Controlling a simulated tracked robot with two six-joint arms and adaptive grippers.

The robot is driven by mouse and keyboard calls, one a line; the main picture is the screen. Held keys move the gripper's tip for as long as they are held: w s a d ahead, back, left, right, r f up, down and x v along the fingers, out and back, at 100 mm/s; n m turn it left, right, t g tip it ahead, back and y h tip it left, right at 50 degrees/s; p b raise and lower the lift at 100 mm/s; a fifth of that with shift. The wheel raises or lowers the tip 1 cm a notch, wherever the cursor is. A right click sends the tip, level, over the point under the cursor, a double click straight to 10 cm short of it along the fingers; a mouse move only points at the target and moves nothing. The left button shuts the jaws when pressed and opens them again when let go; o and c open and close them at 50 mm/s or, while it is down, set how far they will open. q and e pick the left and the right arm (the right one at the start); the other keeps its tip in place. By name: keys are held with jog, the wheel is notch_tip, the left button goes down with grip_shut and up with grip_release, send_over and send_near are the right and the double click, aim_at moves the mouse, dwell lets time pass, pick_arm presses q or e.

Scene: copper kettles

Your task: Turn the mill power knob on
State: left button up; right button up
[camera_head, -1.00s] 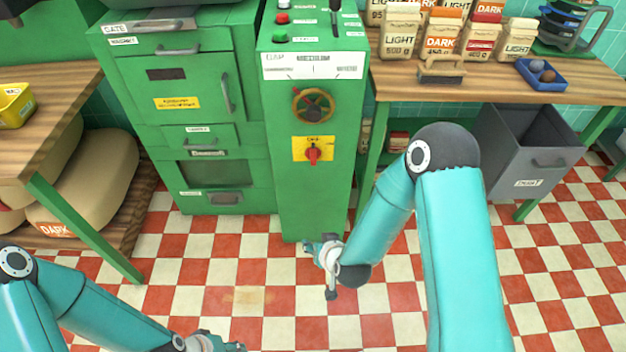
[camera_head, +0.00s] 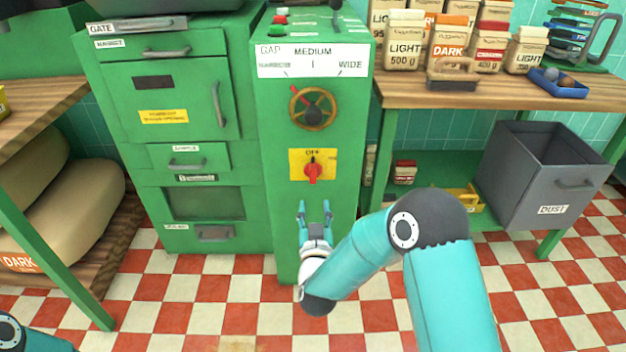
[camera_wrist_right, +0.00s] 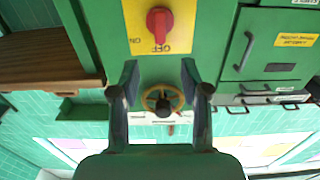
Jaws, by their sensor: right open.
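The red power knob (camera_head: 313,172) sits on a yellow plate (camera_head: 327,158) on the front of the green mill. The plate reads OFF above the knob, and the knob points up toward it. In the right wrist view the knob (camera_wrist_right: 159,26) and plate appear upside down, with ON to one side. My right gripper (camera_head: 315,206) is open and empty, just below the knob and apart from it, fingers pointing up toward it. Its two fingers (camera_wrist_right: 159,75) also show in the wrist view. My left gripper is out of view; only a bit of its arm shows at the lower left.
A brass handwheel (camera_head: 313,107) sits above the knob, under a gap scale (camera_head: 313,62). A green cabinet (camera_head: 185,120) stands to the left. A wooden table (camera_head: 500,88) with bags and a grey dust bin (camera_head: 545,175) are at the right. The checkered floor in front is open.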

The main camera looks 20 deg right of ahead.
aim_at(313, 176)
jog(key=b+x, duration=0.1)
jog(key=x, duration=1.2)
jog(key=shift+f+b, duration=0.15)
jog(key=shift+b, duration=0.25)
grip_shut()
